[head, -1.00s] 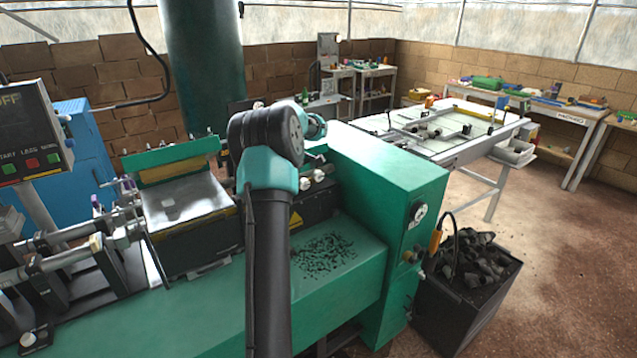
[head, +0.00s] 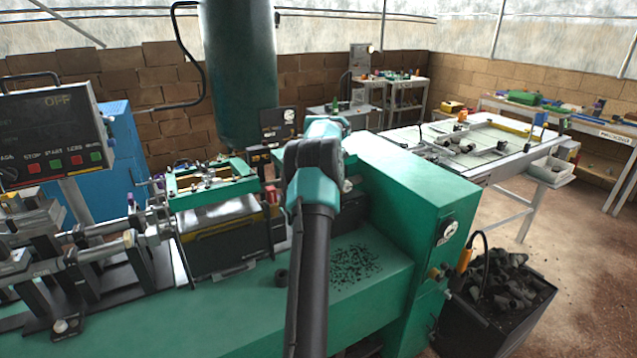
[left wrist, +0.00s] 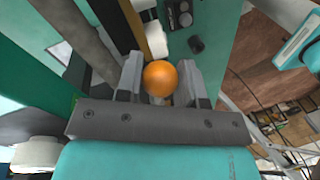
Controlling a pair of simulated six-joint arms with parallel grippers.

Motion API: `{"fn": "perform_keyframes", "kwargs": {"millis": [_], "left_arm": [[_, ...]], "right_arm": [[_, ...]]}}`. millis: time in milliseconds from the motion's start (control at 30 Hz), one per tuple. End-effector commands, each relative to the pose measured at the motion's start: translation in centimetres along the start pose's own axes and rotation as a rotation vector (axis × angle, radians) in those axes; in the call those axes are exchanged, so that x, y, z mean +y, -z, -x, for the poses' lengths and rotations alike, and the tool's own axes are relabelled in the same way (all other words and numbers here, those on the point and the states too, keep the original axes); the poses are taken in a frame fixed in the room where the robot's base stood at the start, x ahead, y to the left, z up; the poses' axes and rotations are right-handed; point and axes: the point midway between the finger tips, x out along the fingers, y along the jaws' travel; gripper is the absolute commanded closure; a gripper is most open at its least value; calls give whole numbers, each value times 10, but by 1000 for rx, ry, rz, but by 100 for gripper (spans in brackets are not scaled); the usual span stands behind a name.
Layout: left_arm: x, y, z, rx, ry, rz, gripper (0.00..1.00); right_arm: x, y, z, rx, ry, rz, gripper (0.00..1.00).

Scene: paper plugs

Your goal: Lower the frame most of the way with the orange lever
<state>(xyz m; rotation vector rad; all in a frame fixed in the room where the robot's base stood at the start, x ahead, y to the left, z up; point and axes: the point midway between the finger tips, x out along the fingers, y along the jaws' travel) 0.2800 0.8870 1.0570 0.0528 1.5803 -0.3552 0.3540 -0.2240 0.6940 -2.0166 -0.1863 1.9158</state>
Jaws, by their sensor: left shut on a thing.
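The orange lever's round knob (left wrist: 159,78) shows in the left wrist view, between the two grey fingers of my left gripper (left wrist: 161,66). The gripper is shut on it. The lever's shaft is mostly hidden beneath the knob. In the head view the green frame (head: 208,194) lies low and nearly flat over the metal bed of the press, with a small gap still visible at its front. The knob and my left gripper are hidden in the head view behind my dark and teal arm. My right gripper is not in view.
The tall green cabinet (head: 410,200) is close on the right. A control panel (head: 52,135) reading OFF stands at left. A black bin (head: 495,300) of dark plugs stands on the floor.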

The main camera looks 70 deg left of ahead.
Motion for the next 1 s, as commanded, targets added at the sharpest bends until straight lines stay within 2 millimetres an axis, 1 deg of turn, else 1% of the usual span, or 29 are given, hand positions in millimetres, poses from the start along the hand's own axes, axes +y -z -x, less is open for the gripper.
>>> {"fn": "perform_keyframes", "kwargs": {"millis": [333, 367, 600, 633, 867, 1000], "left_arm": [[0, 0, 1, 0, -2, 4, 100], [0, 0, 1, 0, -2, 4, 64], [0, 0, 0, 0, -1, 3, 41], [0, 0, 0, 0, -1, 3, 40], [0, 0, 1, 0, -1, 3, 40], [1, 0, 6, 0, -2, 3, 40]], "right_arm": [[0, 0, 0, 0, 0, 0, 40], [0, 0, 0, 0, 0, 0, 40], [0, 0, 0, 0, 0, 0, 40], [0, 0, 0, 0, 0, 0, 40], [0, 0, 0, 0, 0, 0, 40], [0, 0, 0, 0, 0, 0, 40]]}}
